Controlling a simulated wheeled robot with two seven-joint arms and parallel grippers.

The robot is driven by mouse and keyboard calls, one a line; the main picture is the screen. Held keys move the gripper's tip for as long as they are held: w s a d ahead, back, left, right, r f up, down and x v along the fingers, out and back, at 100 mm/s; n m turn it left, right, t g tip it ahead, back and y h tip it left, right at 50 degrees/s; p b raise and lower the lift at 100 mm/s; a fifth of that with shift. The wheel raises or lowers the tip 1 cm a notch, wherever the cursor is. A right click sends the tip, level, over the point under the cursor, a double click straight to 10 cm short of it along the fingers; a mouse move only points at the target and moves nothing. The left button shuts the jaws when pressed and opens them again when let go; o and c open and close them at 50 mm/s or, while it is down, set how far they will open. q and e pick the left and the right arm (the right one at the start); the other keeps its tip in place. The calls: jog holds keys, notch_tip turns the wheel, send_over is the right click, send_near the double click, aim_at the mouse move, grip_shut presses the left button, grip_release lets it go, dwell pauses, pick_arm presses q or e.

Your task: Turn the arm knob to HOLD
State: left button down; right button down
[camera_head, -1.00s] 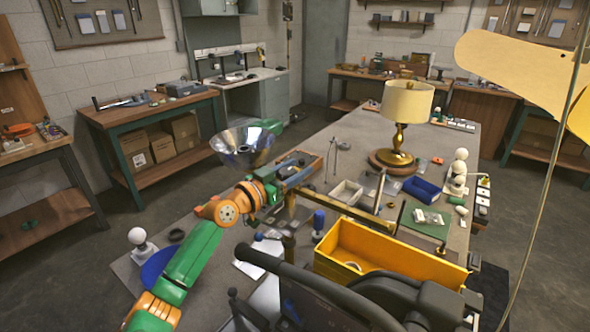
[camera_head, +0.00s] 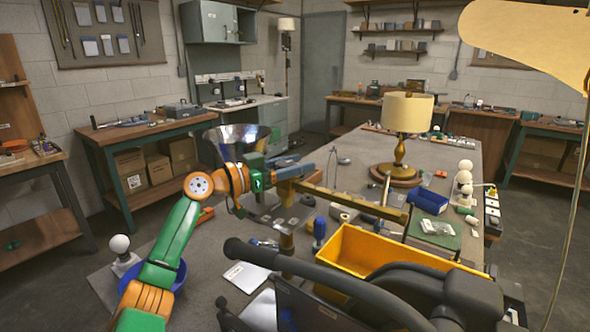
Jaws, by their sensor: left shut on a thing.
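My left gripper (camera_head: 288,172) is shut at the upper end of a brass post (camera_head: 287,238), where a brass lamp arm (camera_head: 355,201) runs off to the right. The arm knob is hidden by the gripper, and its setting and any HOLD mark cannot be read. A shiny metal reflector (camera_head: 232,142) shows just behind the wrist of my left arm. My right gripper is not in view.
A yellow bin (camera_head: 375,248) stands right of the post. A table lamp (camera_head: 406,112), a blue box (camera_head: 428,200) and a green mat (camera_head: 447,236) are farther back. A blue-handled tool (camera_head: 319,230) stands by the post. A large pale yellow shape (camera_head: 525,40) hangs at upper right.

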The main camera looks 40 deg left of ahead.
pick_arm(q)
jog(key=shift+c, duration=1.3)
grip_release()
jog(key=s+b, duration=0.2)
jog(key=s+f+b, duration=0.1)
jog(key=shift+a+f+b, duration=0.1)
jog(key=shift+a+b, duration=0.2)
jog(key=shift+a, duration=0.1)
jog(key=v, duration=0.1)
jog(key=b+v, duration=0.2)
jog(key=shift+r, duration=0.25)
jog(key=shift+s+a+r, duration=0.15)
jog(key=shift+s, duration=0.25)
jog(key=shift+r, duration=0.15)
